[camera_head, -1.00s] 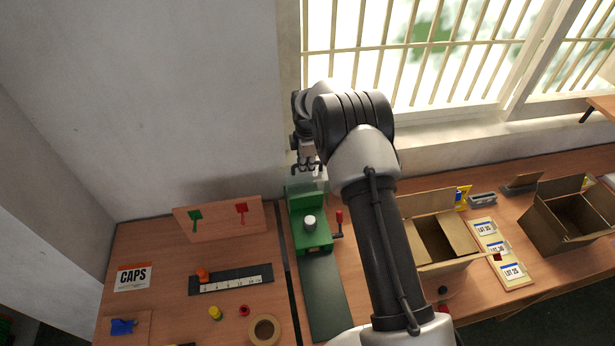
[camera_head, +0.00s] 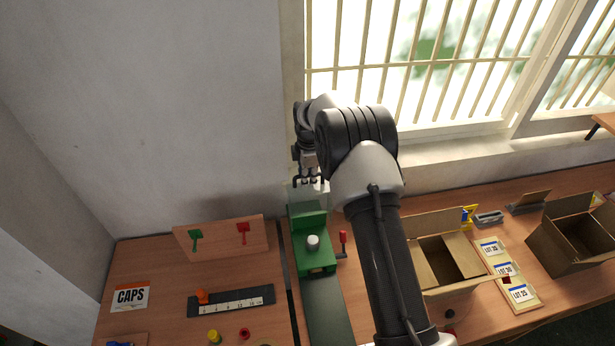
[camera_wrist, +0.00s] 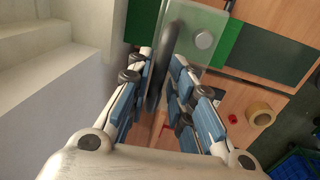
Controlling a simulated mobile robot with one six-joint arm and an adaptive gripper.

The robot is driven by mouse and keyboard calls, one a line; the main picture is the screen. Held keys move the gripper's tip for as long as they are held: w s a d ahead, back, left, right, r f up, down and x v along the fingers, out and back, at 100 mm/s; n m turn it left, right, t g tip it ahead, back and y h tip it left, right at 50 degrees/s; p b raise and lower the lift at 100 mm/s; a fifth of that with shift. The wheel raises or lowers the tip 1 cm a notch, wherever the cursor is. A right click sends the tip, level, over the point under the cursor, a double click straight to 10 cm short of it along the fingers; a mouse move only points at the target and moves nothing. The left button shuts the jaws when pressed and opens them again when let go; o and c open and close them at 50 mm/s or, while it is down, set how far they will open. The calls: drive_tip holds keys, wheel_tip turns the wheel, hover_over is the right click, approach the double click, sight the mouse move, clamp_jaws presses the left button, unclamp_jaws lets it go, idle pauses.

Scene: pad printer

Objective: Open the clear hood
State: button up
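The clear hood (camera_head: 320,196) shows as a see-through panel above the back of the green pad printer (camera_head: 312,222). In the wrist view the hood (camera_wrist: 199,22) lies over part of the green body, and a pale round part shows through it. My gripper (camera_head: 311,182) is at the hood's upper edge. The exact finger contact is partly hidden. The hood's exact angle is hard to tell.
A red-knobbed lever (camera_head: 343,240) stands at the printer's right. A board with green and red hooks (camera_head: 218,239) and a ruler strip (camera_head: 232,300) are to the left. An open carton (camera_head: 440,270) is to the right. The wall and barred window (camera_head: 420,70) are close behind.

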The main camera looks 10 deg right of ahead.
drive_tip(key=shift+o, duration=0.8)
drive_tip(key=shift+f, duration=0.2)
wheel_tip(320, 180, up, 12)
drive_tip(key=s, duration=0.1)
drive_tip(key=shift+s, duration=0.25)
